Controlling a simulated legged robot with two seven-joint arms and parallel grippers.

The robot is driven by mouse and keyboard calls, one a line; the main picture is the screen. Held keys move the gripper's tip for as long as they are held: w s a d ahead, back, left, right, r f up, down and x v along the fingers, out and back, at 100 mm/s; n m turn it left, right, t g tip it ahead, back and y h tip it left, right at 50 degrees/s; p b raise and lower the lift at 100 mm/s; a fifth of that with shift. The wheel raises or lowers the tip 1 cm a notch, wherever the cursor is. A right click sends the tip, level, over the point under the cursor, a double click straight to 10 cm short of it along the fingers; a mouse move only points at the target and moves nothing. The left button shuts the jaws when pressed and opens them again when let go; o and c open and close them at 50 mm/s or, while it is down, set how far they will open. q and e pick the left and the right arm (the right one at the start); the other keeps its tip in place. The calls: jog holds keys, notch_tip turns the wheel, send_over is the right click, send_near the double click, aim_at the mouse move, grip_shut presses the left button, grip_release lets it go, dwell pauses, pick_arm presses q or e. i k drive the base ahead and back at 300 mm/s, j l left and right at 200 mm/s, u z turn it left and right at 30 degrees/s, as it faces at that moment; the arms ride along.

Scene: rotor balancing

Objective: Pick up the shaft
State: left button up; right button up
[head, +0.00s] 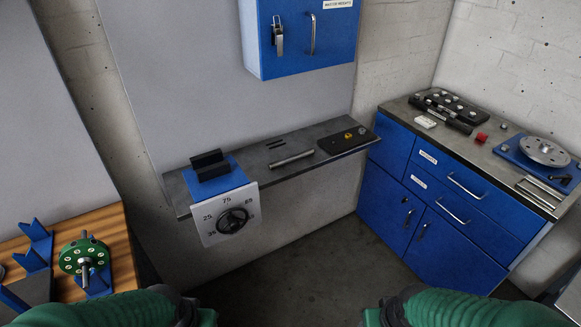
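A grey metal shaft (291,159) lies on its side on the dark wall shelf (330,128), between two short dark pins (275,144) and a black plate (347,140). Nothing touches it from above. At the lower left, a green rotor disc (84,257) with a metal rod through its middle stands on a wooden bench by blue V-shaped supports (36,230). My two green arms show only at the bottom edge. The fingers of both grippers are out of view, so their opening is hidden.
A blue block with a black vise-like top (209,165) and a dial panel (224,215) sit at the shelf's left end. A blue wall cabinet (308,38) hangs above. The right counter (481,137) holds a disc fixture (544,152) and several rods. The floor between is clear.

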aim_at(307, 151)
jog(key=i+l+u, duration=0.4)
jog(key=i+l, duration=0.25)
jog(key=i+l+u, duration=0.2)
jog(key=i+l, duration=0.25)
jog(key=i+l+u, duration=0.2)
jog(key=l, duration=0.25)
jog(key=i+l+u, duration=0.2)
jog(key=i+l, duration=0.2)
jog(key=l, duration=0.1)
